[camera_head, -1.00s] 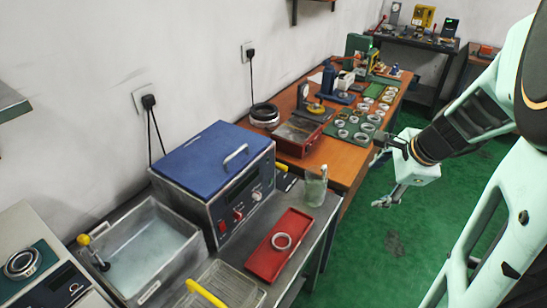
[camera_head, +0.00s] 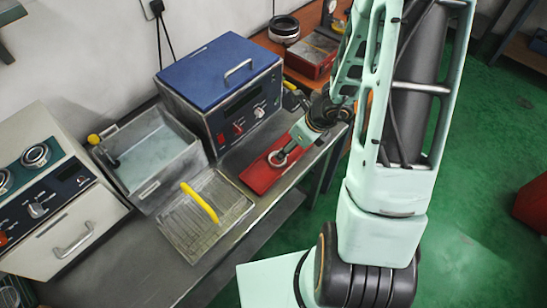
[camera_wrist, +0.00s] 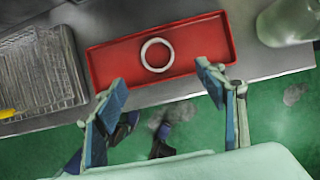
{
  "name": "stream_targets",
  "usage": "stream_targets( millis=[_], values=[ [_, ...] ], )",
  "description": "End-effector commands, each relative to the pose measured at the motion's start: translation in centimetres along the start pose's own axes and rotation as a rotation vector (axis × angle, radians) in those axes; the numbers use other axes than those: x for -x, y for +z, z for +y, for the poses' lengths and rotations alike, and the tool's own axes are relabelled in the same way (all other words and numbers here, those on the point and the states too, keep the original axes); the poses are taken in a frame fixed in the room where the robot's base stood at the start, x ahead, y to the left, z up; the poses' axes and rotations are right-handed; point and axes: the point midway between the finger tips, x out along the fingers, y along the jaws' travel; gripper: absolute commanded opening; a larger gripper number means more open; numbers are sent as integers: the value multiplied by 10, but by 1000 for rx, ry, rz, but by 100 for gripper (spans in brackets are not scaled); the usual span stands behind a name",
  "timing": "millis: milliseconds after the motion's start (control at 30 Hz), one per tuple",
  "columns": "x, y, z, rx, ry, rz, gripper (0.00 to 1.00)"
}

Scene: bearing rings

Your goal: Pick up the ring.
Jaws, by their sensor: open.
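In the wrist view my gripper (camera_wrist: 162,85) is open and empty. Its two blue-padded fingers stand apart, one on either side of the ring's line and over the tray's near edge. The ring is ahead of the fingertips, not between them.
A wire basket (camera_head: 205,232) with a yellow handle, a metal basin (camera_head: 140,178) and a blue-topped machine (camera_head: 222,73) stand left of the tray. A glass beaker (camera_wrist: 286,20) stands close right of the tray in the wrist view. The bench edge runs just in front.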

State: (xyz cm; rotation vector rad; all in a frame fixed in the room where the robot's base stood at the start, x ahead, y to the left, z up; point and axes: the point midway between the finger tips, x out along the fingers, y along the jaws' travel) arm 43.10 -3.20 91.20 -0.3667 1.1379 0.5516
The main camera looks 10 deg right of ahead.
Motion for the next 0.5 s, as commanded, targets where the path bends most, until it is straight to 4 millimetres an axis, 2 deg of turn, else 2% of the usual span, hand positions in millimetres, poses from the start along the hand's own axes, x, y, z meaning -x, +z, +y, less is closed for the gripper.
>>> stream_targets(
  millis=[33,200,500],
  values=[
    [-12,-2,1,-1,3,0,64],
    [-40,-2,1,2,2,1,64],
    [-60,-1,2,1,2,1,64]
  ],
)
